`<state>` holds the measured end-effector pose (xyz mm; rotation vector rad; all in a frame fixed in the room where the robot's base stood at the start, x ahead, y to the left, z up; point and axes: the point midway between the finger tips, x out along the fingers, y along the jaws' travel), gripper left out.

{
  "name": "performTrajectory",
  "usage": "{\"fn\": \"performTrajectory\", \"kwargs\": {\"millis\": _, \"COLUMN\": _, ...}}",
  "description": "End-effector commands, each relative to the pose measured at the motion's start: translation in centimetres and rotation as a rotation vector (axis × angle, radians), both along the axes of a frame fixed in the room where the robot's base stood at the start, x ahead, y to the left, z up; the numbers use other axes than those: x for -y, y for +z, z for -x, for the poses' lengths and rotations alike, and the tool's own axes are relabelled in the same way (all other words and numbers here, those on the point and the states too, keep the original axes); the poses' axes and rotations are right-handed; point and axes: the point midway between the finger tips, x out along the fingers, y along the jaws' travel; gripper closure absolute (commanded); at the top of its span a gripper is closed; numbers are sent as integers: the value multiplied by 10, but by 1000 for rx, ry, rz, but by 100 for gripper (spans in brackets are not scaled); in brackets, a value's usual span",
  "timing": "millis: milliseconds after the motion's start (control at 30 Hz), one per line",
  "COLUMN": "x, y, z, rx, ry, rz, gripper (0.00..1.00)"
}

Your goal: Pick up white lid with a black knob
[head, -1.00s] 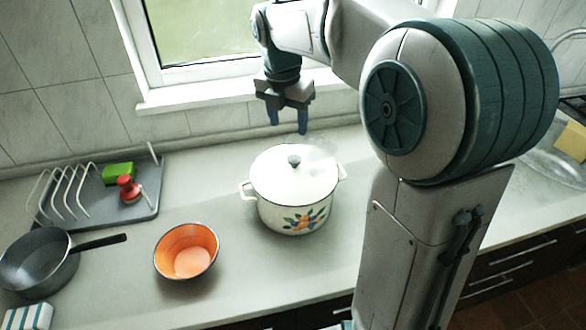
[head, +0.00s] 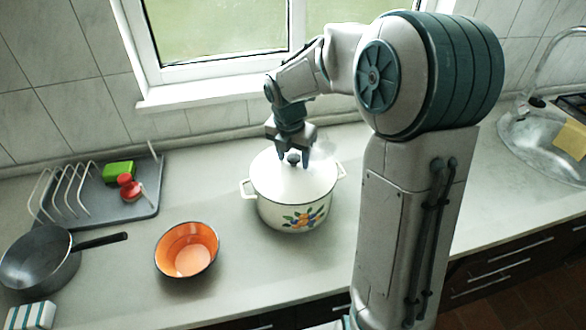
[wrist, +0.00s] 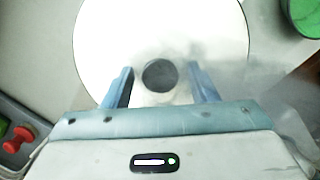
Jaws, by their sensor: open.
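The white lid (head: 312,184) sits on the white enamel pot (head: 283,216), which has two side handles and a fruit-and-flower picture on its front. The lid's round black knob (head: 293,158) stands at its middle. My gripper (head: 294,163) is open and points down over the lid, with the knob between its fingers in the picture. In the wrist view, the fingers (wrist: 161,88) lie on either side of the knob (wrist: 160,75), with a gap on each side. The lid (wrist: 160,30) fills the upper middle of that view. I cannot tell the exact fingertip height above the lid.
An orange bowl (head: 187,250) stands left of the pot. A grey pan (head: 40,262) and a dish rack tray (head: 140,207) with a green sponge (head: 118,171) and a red-topped item (head: 131,190) are farther left. A window is behind; a sink (head: 540,150) is at right.

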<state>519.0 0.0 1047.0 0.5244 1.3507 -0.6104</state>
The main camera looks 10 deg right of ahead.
Motion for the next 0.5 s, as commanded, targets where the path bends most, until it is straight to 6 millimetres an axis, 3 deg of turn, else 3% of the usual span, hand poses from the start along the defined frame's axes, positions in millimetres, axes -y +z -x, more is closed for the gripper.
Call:
{"fn": "performTrajectory", "kwargs": {"millis": 167, "x": 0, "y": 0, "z": 0, "rx": 0, "ry": 0, "rz": 0, "gripper": 50}}
{"fn": "performTrajectory", "kwargs": {"millis": 300, "x": 0, "y": 0, "z": 0, "rx": 0, "ry": 0, "rz": 0, "gripper": 89}}
{"fn": "performTrajectory", "kwargs": {"millis": 500, "x": 0, "y": 1, "z": 0, "rx": 2, "ry": 0, "rz": 1, "gripper": 89}}
